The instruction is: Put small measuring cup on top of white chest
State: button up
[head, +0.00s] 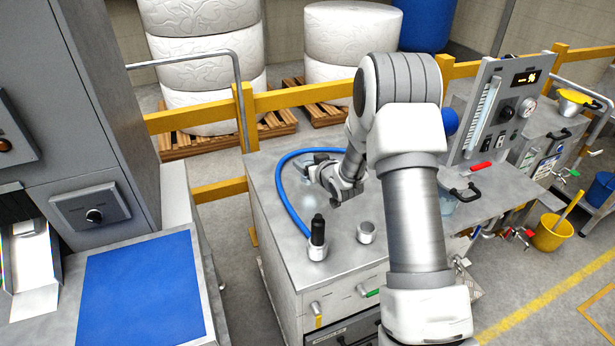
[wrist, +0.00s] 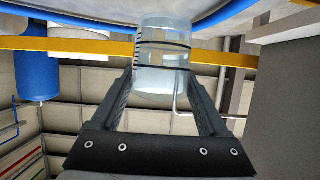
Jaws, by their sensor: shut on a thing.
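The small measuring cup (wrist: 162,62) is clear with black graduation lines. In the wrist view it sits between both fingers of my gripper (wrist: 165,88), which is shut on it. In the head view my gripper (head: 312,172) reaches over the far part of the steel-topped white chest (head: 285,225). The cup is too small and too covered there to make out clearly. The wrist view looks upside down, with a grey surface and a blue curve close to the cup along the top edge. I cannot tell whether the cup touches the chest top.
On the chest top, a blue hose (head: 283,195) curves beside my gripper. A black-handled tool (head: 318,235) and a small metal cup (head: 366,232) stand near the front. A yellow rail (head: 290,97) runs behind. A gauge panel (head: 492,112) stands right. The top's left middle is clear.

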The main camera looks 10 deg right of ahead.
jog(key=shift+s+a+f, duration=0.4)
jog(key=shift+f, duration=1.95)
jog(key=shift+f, duration=0.2)
jog(key=o, duration=1.5)
jog(key=shift+r, duration=0.1)
